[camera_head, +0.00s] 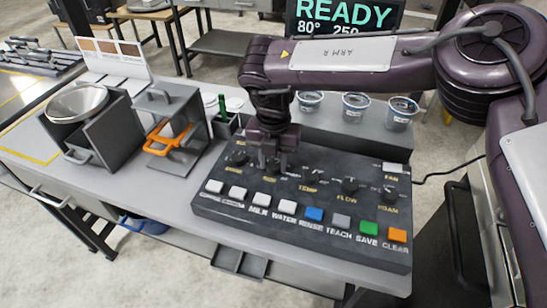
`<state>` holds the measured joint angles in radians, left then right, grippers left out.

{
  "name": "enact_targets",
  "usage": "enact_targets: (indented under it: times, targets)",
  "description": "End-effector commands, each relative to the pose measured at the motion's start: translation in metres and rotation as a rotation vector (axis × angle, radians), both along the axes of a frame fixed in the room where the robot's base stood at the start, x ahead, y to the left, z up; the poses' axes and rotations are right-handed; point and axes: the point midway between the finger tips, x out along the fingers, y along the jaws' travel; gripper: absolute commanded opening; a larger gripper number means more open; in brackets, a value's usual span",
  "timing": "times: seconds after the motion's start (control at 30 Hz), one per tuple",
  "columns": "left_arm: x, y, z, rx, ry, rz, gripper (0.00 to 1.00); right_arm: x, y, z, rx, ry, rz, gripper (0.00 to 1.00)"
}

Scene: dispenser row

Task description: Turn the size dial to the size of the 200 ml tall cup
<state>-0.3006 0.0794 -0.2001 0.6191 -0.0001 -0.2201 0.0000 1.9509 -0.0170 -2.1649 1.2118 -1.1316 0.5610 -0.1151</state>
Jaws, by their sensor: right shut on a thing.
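The dark control panel (210,205) lies on the table with a row of black dials along its upper part. My right gripper (270,166) reaches down from above and is shut on the second dial from the left, the size dial, which its fingers largely hide. The label under that dial is too small to read surely. The display (345,12) behind shows READY, 80° and a figure that looks like 250, partly cut by my arm. Cups (355,106) stand in a row behind the panel; their sizes cannot be read. My left gripper is not in view.
Close by are the leftmost dial (238,157), the flow dial (349,185) and a dial at the right (389,192). Several square buttons (314,214) line the front.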

Motion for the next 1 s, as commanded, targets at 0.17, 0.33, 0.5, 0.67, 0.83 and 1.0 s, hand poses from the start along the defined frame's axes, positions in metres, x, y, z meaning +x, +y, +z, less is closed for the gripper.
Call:
enact_targets:
  times: [0.17, 0.33, 0.5, 0.67, 0.83, 1.0]
  targets:
    - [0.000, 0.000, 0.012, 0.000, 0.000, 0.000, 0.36, 0.001, 0.000, 0.003, 0.001, 0.000, 0.125, 0.09]
    - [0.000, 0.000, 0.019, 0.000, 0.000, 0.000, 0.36, 0.001, 0.000, 0.003, 0.002, 0.000, 0.272, 0.09]
    - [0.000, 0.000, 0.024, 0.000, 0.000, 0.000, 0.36, 0.001, 0.000, 0.003, 0.003, -0.002, 0.412, 0.09]
    - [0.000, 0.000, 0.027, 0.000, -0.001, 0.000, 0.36, 0.001, 0.000, 0.002, 0.003, -0.002, 0.523, 0.09]
    - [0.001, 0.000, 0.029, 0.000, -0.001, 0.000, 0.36, 0.001, 0.000, 0.002, 0.003, -0.002, 0.610, 0.09]
    - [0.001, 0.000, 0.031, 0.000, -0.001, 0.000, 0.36, 0.001, 0.000, 0.002, 0.002, -0.003, 0.663, 0.09]
